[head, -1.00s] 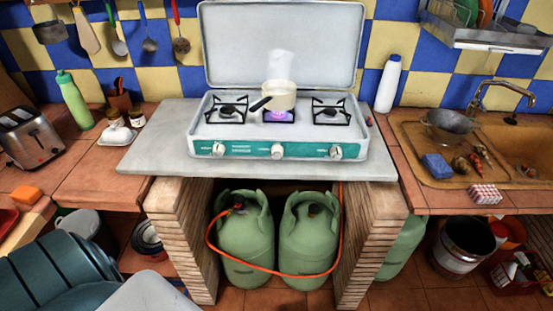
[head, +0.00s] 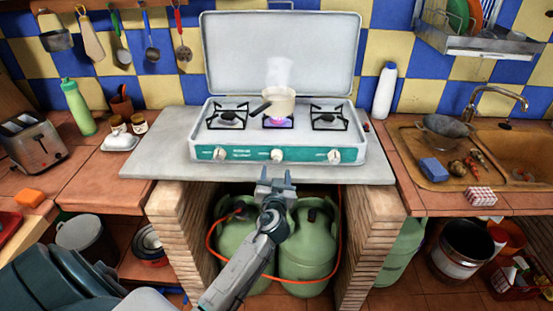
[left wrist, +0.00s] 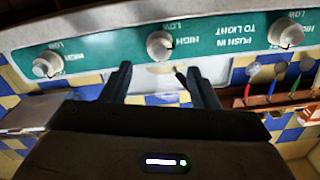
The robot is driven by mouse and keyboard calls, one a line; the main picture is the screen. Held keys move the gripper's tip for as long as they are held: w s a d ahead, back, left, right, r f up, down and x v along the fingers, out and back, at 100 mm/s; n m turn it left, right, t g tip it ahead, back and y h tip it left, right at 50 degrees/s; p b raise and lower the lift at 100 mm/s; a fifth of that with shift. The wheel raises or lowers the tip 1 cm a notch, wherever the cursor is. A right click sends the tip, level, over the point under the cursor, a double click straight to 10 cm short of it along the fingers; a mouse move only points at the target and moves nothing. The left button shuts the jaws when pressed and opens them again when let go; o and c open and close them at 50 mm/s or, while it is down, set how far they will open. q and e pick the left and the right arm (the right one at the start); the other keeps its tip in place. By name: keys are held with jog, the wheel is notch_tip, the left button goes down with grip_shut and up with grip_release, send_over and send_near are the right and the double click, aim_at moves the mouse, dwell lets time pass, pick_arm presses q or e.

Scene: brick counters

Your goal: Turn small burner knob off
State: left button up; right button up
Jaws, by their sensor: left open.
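The white stove (head: 345,140) has a green front panel with three white knobs: a left knob (head: 220,153), a middle knob (head: 277,154) and a right knob (head: 334,156). A purple-blue flame (head: 278,122) burns at the middle burner, under a cream pot (head: 279,103). The left and right burners show no flame. My left gripper (head: 276,184) is open and empty, below and in front of the middle knob. In the left wrist view, the middle knob (left wrist: 160,45) lies beyond the gap between the open fingers (left wrist: 160,78), not gripped. My right gripper is not in view.
The grey counter edge (head: 160,168) juts out below the stove. Green gas cylinders (head: 310,250) with an orange hose stand beneath it, behind my left arm. A white bottle (head: 385,92) stands right of the stove. The raised lid (head: 280,55) is behind the pot.

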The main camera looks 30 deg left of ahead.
aim_at(276, 161)
pick_arm(q)
jog(key=p+x, duration=0.1)
jog(key=x, duration=0.5)
jog(key=shift+w+a+p, duration=0.35)
jog(key=shift+w, duration=0.25)
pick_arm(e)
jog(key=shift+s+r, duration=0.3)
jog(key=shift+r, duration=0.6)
pick_arm(q)
jog(key=c, duration=1)
